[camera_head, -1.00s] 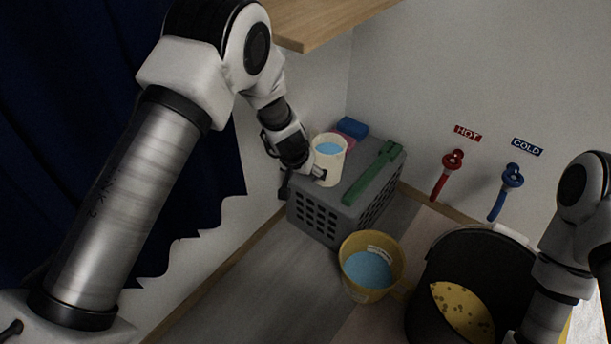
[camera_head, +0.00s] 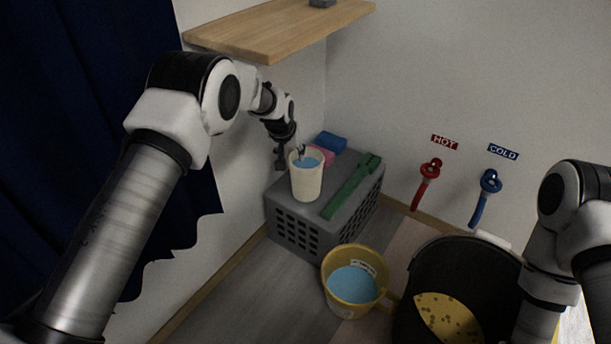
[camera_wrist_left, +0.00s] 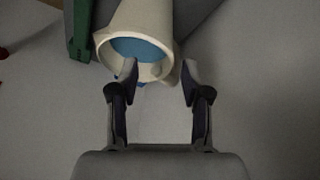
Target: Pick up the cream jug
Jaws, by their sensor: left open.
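The cream jug (camera_head: 307,184) stands upright on the grey crate, with blue liquid inside. My left gripper (camera_head: 298,153) is at the jug's rim, on its back left side, with its fingers pointing down. In the left wrist view the jug (camera_wrist_left: 142,24) shows its round mouth and the blue liquid. There my left gripper (camera_wrist_left: 160,78) is open and empty; one finger overlaps the rim and the other is just right of it. A small cream part, perhaps the handle, shows between the fingertips. Contact cannot be told. My right gripper is out of view.
The grey crate (camera_head: 300,236) also bears a green tool (camera_head: 350,187), a blue block (camera_head: 331,141) and a pink block (camera_head: 321,154). A yellow bucket (camera_head: 339,308) and a black tub (camera_head: 408,285) stand on the floor. A wooden shelf (camera_head: 275,30) is above.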

